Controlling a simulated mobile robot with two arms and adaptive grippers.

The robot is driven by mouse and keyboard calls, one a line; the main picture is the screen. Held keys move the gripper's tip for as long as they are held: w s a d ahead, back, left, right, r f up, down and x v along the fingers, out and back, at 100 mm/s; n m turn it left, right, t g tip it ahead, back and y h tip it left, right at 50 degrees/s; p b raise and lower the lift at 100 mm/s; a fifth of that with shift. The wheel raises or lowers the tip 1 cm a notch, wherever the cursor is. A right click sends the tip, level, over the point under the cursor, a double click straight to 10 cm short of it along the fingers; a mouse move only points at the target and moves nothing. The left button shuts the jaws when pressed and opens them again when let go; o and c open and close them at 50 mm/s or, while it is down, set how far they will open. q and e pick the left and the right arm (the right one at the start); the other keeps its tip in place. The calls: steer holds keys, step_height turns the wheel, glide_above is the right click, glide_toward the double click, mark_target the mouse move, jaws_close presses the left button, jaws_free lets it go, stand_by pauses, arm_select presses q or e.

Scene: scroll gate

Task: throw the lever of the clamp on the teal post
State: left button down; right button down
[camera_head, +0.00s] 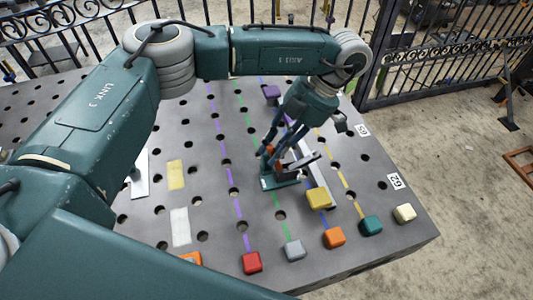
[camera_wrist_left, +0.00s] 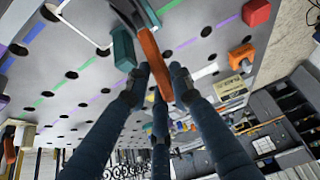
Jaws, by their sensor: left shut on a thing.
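The clamp on the teal post (camera_head: 282,182) stands on the perforated grey table, along the green dashed line. In the left wrist view the teal post (camera_wrist_left: 123,48) is beside an orange lever handle (camera_wrist_left: 152,58). My left gripper (camera_head: 272,152) reaches down to the clamp from above. In the left wrist view its fingers (camera_wrist_left: 161,82) are closed around the lower part of the orange handle. The fingers hide part of the clamp in the head view. My right gripper is not in view.
A yellow block (camera_head: 318,197) sits on a pale bar right of the clamp. A purple block (camera_head: 271,92) stands behind. Red (camera_head: 251,262), grey (camera_head: 293,250), orange (camera_head: 334,237), teal (camera_head: 371,225) and cream (camera_head: 404,213) blocks line the front edge. A black iron gate (camera_head: 440,62) stands beyond the table.

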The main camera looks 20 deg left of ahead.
arm_select(q)
steer(key=shift+w+d+g+y, duration=0.3)
steer(key=shift+d+y, duration=0.1)
steer(key=shift+d, duration=0.1)
steer(key=c, duration=1.5)
jaws_free()
steer(key=v, duration=1.2)
steer(key=shift+d, duration=0.1)
